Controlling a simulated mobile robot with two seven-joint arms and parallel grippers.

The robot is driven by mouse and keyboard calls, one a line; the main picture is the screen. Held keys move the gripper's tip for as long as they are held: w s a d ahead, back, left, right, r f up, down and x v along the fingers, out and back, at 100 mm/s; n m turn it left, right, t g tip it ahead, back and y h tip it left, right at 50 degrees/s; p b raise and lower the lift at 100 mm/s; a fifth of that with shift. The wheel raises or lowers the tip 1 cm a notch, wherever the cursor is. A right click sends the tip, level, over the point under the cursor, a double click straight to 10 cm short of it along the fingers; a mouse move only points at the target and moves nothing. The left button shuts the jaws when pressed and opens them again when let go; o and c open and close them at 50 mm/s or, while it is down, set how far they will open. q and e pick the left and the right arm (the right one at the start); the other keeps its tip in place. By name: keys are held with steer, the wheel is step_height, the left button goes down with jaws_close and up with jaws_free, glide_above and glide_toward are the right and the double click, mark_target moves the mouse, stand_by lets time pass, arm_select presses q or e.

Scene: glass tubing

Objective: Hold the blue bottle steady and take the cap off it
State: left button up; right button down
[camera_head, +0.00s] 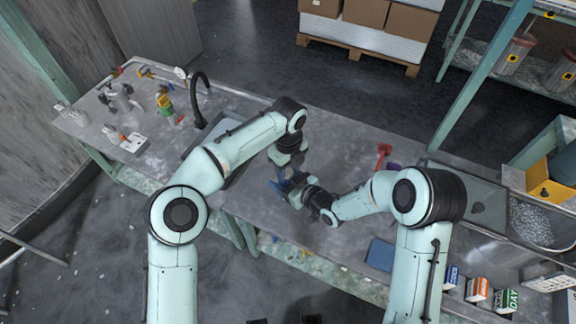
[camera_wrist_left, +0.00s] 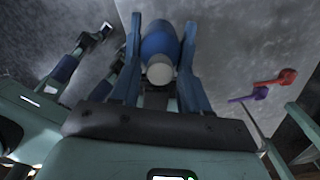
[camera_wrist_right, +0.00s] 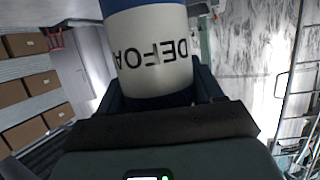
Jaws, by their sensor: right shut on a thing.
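The blue bottle (camera_wrist_right: 150,50) fills the upper middle of the right wrist view, with a white band of dark lettering around it. My right gripper (camera_head: 287,187) is shut on the bottle, its fingers on either side. In the left wrist view the bottle's blue body (camera_wrist_left: 160,42) lies between the fingers of my left gripper (camera_wrist_left: 162,32), with the pale cap (camera_wrist_left: 160,70) on its near end. The left fingers are apart around it, and I see a gap beside the cap. In the head view the grippers hide most of the bottle.
A red tool (camera_head: 383,152) lies on the workbench (camera_head: 340,160) right of the grippers, with a purple item (camera_head: 394,168) near it. Valves and fittings (camera_head: 165,103) stand at the bench's left end, near a black tap (camera_head: 200,95). Small boxes (camera_head: 478,289) stand at lower right.

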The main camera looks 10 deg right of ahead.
arm_select(q)
jaws_close()
steer(key=shift+n, duration=1.7)
steer(key=shift+o, duration=1.8)
jaws_free()
